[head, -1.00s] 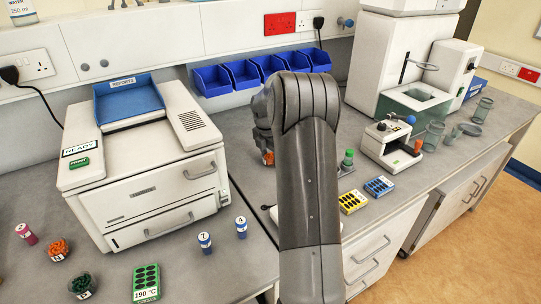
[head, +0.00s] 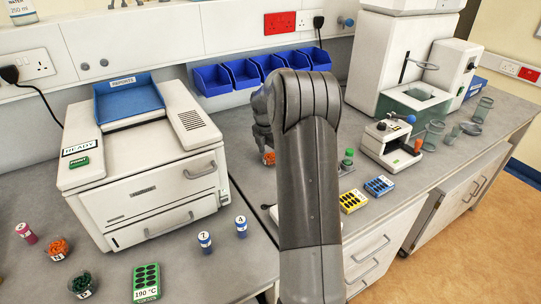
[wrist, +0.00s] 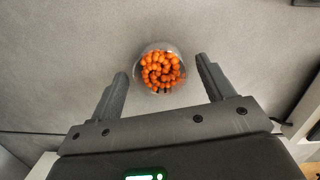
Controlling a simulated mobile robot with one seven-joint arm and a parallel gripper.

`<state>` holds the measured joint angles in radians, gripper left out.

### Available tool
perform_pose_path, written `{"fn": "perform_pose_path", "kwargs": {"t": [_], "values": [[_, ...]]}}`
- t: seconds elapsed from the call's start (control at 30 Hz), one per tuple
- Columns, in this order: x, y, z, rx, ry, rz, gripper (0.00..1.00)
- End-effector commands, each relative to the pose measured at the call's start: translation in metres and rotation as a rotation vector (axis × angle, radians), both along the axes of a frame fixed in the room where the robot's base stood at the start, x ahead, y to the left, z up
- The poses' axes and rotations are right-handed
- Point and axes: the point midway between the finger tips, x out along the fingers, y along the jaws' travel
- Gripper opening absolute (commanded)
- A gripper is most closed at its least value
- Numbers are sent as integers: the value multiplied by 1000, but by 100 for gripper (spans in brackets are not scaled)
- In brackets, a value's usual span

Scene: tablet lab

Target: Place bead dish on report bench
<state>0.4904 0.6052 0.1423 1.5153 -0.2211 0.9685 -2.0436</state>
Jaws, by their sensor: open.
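A small clear round dish of orange beads (wrist: 160,71) sits on the grey bench in the wrist view. It shows in the head view as an orange dish (head: 268,158) just below my gripper (head: 263,142). My gripper (wrist: 162,72) is open, with one finger on each side of the dish and visible gaps to both. In the head view my arm hides part of the bench around the dish. Which bench is the report bench is not clear; a white printer (head: 145,165) marked READY stands on the left bench.
Another orange-bead dish (head: 57,248) and a green-bead dish (head: 81,285) stand front left. Labelled blue tubes (head: 205,242) stand near the printer. Yellow (head: 352,201) and blue (head: 379,186) racks, a green-capped bottle (head: 347,160) and a white instrument (head: 392,145) are to the right. Blue bins (head: 245,75) line the back.

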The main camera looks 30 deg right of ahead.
Motion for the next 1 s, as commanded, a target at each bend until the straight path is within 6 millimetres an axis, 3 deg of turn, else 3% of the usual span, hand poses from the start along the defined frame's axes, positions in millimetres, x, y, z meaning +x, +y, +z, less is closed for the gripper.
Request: {"fn": "perform_pose_path", "kwargs": {"t": [0.4, 0.67, 0.87, 1.0], "values": [[-2, 10, 86, 0, -3, -1, 74], [-4, 16, 112, -1, -4, -9, 74], [-26, 54, 145, -11, -64, -153, 74], [-59, 96, 175, -4, -141, -342, 74]]}}
